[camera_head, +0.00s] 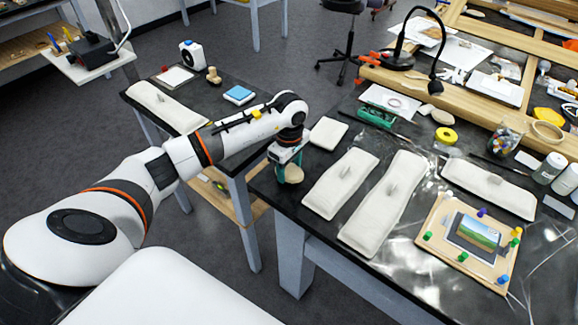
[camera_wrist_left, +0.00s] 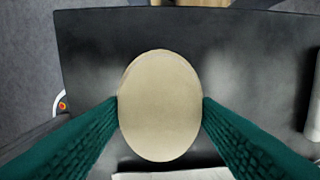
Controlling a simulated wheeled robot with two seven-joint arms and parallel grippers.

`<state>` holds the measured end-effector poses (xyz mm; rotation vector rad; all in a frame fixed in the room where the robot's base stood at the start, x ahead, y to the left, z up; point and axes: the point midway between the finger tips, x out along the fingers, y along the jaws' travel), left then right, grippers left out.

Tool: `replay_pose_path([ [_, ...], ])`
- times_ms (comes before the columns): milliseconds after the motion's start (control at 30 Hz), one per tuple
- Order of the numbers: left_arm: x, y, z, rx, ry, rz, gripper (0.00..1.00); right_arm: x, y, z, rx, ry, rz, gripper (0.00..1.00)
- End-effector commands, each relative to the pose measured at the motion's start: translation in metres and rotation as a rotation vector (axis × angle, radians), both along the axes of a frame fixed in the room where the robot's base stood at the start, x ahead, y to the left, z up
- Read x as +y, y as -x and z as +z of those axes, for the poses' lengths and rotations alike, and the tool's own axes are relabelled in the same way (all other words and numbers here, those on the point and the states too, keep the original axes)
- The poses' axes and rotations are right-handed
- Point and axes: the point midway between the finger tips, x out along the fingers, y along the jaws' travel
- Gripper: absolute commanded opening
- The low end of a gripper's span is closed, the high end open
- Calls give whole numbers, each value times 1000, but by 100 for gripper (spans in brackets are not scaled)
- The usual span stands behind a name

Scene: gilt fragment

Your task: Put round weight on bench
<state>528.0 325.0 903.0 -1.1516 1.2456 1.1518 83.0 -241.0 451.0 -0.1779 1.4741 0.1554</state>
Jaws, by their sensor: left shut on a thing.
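The round weight (camera_wrist_left: 160,105) is a beige, rounded piece between the two green fingers of my left gripper (camera_wrist_left: 160,108) in the left wrist view. Both fingers touch its sides. In the head view the same round weight (camera_head: 290,174) shows below my left gripper (camera_head: 288,160), at the left edge of the black bench (camera_head: 330,236). I cannot tell whether it touches the bench top or hangs just above it. My right gripper is not in view.
Long white sandbags (camera_head: 340,183) and (camera_head: 384,204) lie right of the gripper, with a small white pad (camera_head: 328,132) behind it. A wooden board (camera_head: 432,248) with coloured pegs lies at the right. A second bench (camera_head: 222,117) stands behind my left arm.

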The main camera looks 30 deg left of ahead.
Motion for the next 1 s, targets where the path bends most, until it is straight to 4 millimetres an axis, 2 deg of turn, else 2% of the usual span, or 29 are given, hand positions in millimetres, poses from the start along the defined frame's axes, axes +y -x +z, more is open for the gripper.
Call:
replay_pose_path([
  [100,0,0,-7,-2,1,-1,22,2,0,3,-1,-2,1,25],
  [400,0,-1,-12,-3,-1,-1,22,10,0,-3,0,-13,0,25],
  [433,0,0,-11,-1,-1,-1,58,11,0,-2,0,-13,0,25],
  [533,0,0,-11,-1,0,-1,74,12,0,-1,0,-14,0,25],
  [567,0,0,-11,-1,0,-1,77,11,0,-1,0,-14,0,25],
  [833,0,0,-9,-1,0,-1,77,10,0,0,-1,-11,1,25],
  [900,0,0,-5,-1,0,-1,77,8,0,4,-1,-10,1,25],
  [1000,1,-1,3,-5,-1,0,77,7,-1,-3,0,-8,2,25],
])
